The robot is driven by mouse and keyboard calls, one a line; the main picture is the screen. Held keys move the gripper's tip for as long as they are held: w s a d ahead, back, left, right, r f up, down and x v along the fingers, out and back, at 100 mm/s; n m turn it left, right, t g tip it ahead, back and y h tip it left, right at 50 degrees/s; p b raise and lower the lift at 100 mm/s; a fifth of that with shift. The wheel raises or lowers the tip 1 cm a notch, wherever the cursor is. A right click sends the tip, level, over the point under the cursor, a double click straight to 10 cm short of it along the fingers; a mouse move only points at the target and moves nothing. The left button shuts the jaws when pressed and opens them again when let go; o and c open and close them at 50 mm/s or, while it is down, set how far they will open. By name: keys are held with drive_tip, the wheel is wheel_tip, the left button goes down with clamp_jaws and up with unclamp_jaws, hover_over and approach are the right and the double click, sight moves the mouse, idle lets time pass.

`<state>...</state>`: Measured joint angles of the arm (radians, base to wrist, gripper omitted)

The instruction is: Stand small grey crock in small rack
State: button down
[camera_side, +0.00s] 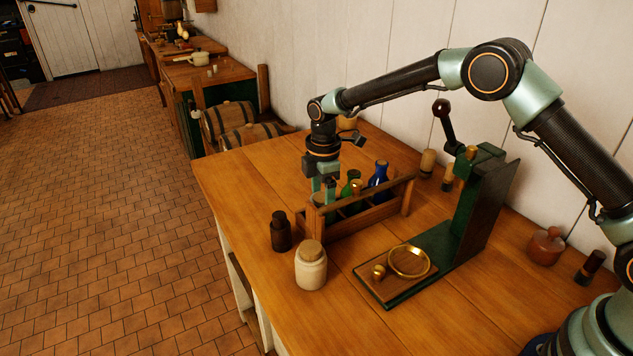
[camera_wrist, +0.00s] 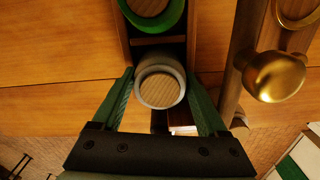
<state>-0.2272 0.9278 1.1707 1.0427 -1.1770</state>
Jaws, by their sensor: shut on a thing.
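The small grey crock (camera_wrist: 141,88), with a round wooden stopper, is between the two green fingers of my gripper (camera_wrist: 160,80) in the wrist view. In the side view my gripper (camera_side: 322,188) points down at the near left end of the small wooden rack (camera_side: 372,218); the rack also shows in the wrist view (camera_wrist: 123,35). The fingers are shut on the crock, which looks upright. It is at the rack's end compartment, but its base is hidden, so I cannot tell whether it touches the floor.
A green bottle (camera_side: 351,184) and a blue bottle (camera_side: 379,174) stand in the rack. A dark brown bottle (camera_side: 281,232) and a cream corked jar (camera_side: 311,268) stand close in front. A green press-like stand (camera_side: 478,200) with a brass ring (camera_side: 409,261) is at right.

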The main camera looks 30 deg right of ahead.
drive_tip(key=shift+f, duration=0.1)
unclamp_jaws()
drive_tip(key=s+d+r+m+t, duration=0.1)
drive_tip(key=s+d+r+m, duration=0.1)
drive_tip(key=r, duration=0.9)
drive_tip(key=s+d+r+m+t, duration=0.1)
drive_tip(key=s+d+r+m, duration=0.2)
drive_tip(key=r, duration=0.9)
drive_tip(key=s+d+r+m+t, duration=0.3)
drive_tip(key=s+d+r+m, duration=0.15)
drive_tip(key=s, duration=0.35)
drive_tip(key=s+d+f+m, duration=0.2)
drive_tip(key=s+f+m, duration=0.4)
drive_tip(key=s, duration=0.4)
drive_tip(key=shift+s+d+f+t, duration=0.25)
drive_tip(key=shift+f+t, duration=0.05)
drive_tip(key=shift+f, duration=0.6)
